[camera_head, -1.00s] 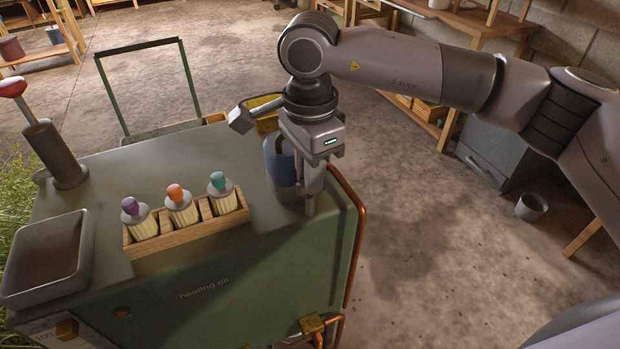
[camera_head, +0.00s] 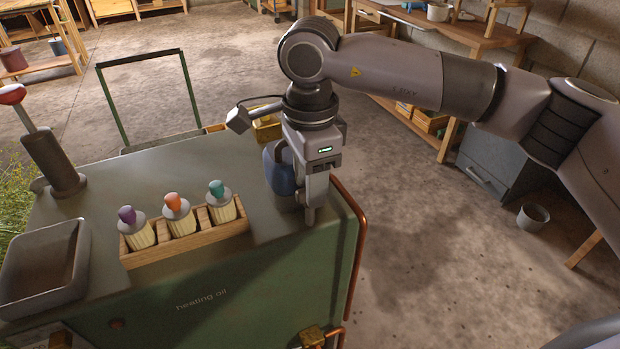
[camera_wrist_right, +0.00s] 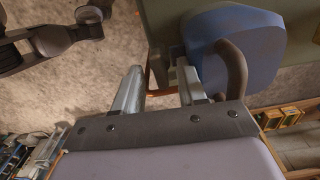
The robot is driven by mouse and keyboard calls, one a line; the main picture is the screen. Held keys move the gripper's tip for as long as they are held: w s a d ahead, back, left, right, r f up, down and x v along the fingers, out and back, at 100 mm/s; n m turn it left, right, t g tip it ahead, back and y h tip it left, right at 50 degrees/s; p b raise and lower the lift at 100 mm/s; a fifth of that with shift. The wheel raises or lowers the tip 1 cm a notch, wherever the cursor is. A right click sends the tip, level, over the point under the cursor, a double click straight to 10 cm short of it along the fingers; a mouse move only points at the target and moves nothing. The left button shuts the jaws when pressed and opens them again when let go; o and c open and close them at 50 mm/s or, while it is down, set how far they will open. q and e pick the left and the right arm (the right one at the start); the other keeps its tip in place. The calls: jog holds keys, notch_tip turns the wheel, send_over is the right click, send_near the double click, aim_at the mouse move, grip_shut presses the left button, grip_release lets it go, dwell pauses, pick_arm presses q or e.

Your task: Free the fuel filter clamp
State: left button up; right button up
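A blue rounded body with a dark handle-like loop stands on the right end of the green heating-oil cabinet (camera_head: 270,270). The blue body (camera_head: 281,170) is partly hidden behind my right gripper (camera_head: 310,213). In the right wrist view the blue body (camera_wrist_right: 245,45) and its dark loop (camera_wrist_right: 233,70) lie just right of the fingers. My right gripper (camera_wrist_right: 160,78) points down there with its fingers apart, and nothing is clearly held between them. I cannot make out which part is the fuel filter clamp. My left gripper is not in view.
A wooden rack (camera_head: 186,242) with several capped bottles, a grey tray (camera_head: 82,255) and a red-knobbed lever (camera_head: 42,140) occupy the cabinet top. A copper pipe (camera_head: 357,250) edges its right side. Open floor (camera_head: 430,260) lies to the right.

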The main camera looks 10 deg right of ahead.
jog(key=shift+r, duration=3.6)
jog(key=shift+s, duration=0.1)
